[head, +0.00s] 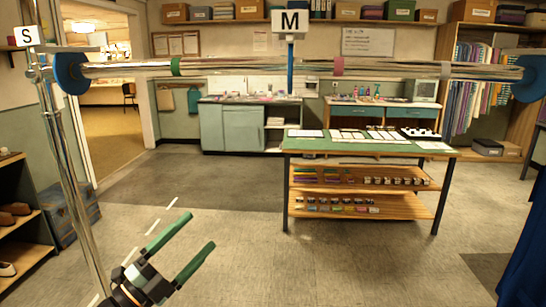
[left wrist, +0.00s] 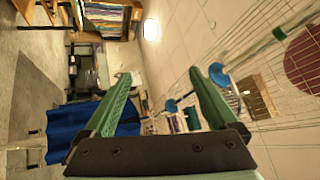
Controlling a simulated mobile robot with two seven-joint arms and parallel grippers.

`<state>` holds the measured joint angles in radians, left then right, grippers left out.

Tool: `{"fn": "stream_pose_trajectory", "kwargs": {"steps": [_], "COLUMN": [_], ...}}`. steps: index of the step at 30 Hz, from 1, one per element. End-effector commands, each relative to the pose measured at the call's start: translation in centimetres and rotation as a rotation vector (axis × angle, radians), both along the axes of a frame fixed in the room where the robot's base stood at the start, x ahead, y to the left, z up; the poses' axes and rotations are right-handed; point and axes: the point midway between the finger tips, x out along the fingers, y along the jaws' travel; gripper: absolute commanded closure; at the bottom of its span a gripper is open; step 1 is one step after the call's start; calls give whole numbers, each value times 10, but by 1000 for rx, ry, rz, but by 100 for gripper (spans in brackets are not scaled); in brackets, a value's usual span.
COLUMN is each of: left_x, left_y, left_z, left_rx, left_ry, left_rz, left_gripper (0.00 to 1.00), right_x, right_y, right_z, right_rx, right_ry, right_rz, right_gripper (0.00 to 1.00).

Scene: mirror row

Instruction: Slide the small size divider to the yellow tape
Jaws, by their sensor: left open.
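A white card marked S (head: 27,35), the small size sign, is at the upper left end of the metal rail (head: 250,69). A blue disc (head: 70,73) sits on the rail just right of it; I cannot tell how the two join. Green tape (head: 176,66) and pink tape (head: 338,66) wrap the rail; I make out no yellow tape. My left gripper (head: 201,232) is open and empty, well below the rail. Its open fingers also show in the left wrist view (left wrist: 165,80).
Another blue disc (head: 527,78) is at the rail's right end. A green-topped table (head: 375,147) stands beyond the rail. Blue cloth (head: 525,250) is at the lower right. A shoe shelf (head: 25,253) is at the left. Floor between is clear.

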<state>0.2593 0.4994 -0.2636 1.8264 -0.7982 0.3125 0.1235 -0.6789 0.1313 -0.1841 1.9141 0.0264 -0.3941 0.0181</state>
Motion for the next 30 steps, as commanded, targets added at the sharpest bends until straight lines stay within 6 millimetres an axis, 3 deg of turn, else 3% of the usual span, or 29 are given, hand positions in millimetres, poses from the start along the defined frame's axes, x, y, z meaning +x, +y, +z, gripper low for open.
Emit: {"fn": "stream_pose_trajectory", "kwargs": {"steps": [1,5,8,12,15,18,22,25,30], "left_x": [-4,-20,-47,-104,-153,-198,-239,-255,-258], "left_y": [4,18,27,32,30,25,18,16,15], "left_z": [-31,-111,-180,-270,-323,-359,-385,-393,-395], "left_rx": [-94,-319,-474,-654,-755,-830,-891,-912,-915], "left_ry": [110,396,632,955,1162,1326,1465,1515,1527], "left_rz": [28,126,220,354,442,512,570,590,595], "left_gripper": [7,7,7,7,7,7,7,7,7], "right_x": [0,0,0,0,0,0,0,0,0], "right_y": [0,0,0,0,0,0,0,0,0], "right_z": [2,5,8,11,12,13,14,14,14], "right_rx": [0,0,0,0,0,0,0,0,0], "right_ry": [0,0,0,0,0,0,0,0,0], "right_rz": [0,0,0,0,0,0,0,0,0], "right_gripper": [50,50,50,50,50,50,50,50,50]}}
